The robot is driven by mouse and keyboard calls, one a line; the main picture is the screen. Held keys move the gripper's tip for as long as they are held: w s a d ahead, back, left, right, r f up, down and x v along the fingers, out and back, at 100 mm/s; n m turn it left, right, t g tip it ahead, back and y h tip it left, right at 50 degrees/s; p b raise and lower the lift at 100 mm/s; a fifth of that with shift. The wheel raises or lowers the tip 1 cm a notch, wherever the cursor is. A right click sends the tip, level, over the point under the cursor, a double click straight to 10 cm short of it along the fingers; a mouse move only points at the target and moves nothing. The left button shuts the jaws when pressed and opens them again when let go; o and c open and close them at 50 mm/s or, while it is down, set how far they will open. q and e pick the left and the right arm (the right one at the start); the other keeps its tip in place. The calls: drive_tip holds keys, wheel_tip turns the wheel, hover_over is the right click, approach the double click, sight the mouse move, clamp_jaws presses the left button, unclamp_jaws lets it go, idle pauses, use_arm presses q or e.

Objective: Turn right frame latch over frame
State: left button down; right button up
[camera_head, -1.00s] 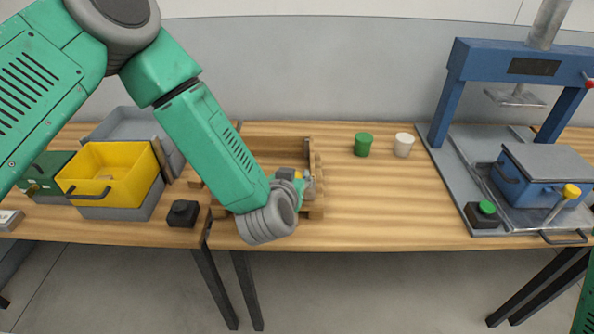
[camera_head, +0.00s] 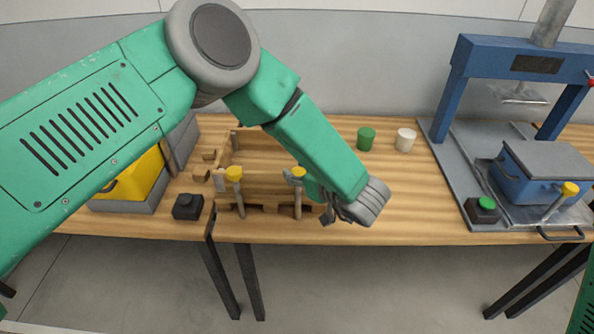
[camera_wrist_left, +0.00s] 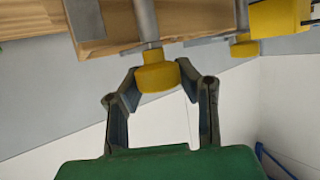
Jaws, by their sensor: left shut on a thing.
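The wooden frame (camera_head: 262,186) lies on the left part of the bench. The right frame latch (camera_head: 298,173) is a grey rod with a yellow knob at its front edge; a similar left latch (camera_head: 234,173) stands to its left. In the left wrist view the fingers (camera_wrist_left: 158,80) close around the yellow knob (camera_wrist_left: 155,72), and the other latch knob (camera_wrist_left: 243,46) is beyond. My forearm hides the frame's right side.
A black box (camera_head: 187,206) sits left of the frame. A green cup (camera_head: 366,138) and a white cup (camera_head: 405,139) stand behind my wrist. A blue press (camera_head: 450,85) with a blue box (camera_head: 540,172) is at the right. The bench between wrist and press is clear.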

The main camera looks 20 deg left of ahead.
use_arm(q)
drive_tip(key=shift+s+d+f+n+g, duration=0.3)
drive_tip(key=shift+f+n+g, duration=0.15)
drive_tip(key=shift+g, duration=0.25)
use_arm(e)
drive_tip(key=shift+f, duration=0.2)
use_arm(q)
drive_tip(key=shift+n+y, duration=0.25)
drive_tip(key=shift+y, duration=0.05)
drive_tip(key=c, duration=1.2)
unclamp_jaws()
drive_tip(key=shift+o, duration=0.4)
drive_tip(key=shift+w+d+r, duration=0.15)
drive_tip(key=shift+d+r, duration=0.15)
drive_tip(key=shift+r, duration=0.05)
drive_tip(key=shift+s+d+r, duration=0.25)
drive_tip(key=shift+d+r, duration=0.05)
drive_tip(key=shift+d, duration=0.1)
drive_tip(key=v, duration=1)
drive_tip(key=shift+d, duration=0.25)
